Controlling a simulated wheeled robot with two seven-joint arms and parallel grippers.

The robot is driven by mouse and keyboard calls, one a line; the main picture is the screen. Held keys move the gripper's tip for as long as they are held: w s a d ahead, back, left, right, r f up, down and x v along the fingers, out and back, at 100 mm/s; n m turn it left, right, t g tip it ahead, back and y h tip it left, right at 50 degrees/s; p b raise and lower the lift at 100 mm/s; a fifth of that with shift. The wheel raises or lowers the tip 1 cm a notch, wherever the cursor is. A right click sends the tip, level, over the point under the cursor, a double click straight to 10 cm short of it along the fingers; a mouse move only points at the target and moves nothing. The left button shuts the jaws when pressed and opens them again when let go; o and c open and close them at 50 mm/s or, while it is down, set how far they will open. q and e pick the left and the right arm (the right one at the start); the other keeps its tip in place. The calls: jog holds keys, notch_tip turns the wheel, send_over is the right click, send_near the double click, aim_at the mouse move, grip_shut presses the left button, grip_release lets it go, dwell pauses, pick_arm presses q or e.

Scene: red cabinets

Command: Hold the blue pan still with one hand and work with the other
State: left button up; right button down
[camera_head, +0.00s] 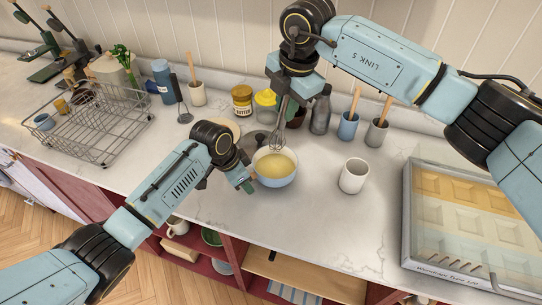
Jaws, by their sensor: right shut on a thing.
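The blue pan (272,181) stands on the counter near its front edge, with a pale yellow filling inside. My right gripper (287,98) comes down from above and is shut on a wire whisk (277,136). The whisk hangs over the pan's back part; its lower end is at or just above the filling, I cannot tell which. My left gripper (247,180) is at the pan's left side, close to the rim. Its fingers are partly hidden by its own body, so I cannot tell if they grip the pan.
A white cup (353,176) stands to the right of the pan. A glass-topped tray (408,215) fills the right end. Jars, a dark bottle (321,111) and utensil cups stand behind. A wire rack (88,128) is at left. Open red shelves (235,255) lie below the front edge.

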pick_arm(q)
jog(key=v, duration=1.2)
jog(key=shift+s+a, duration=0.1)
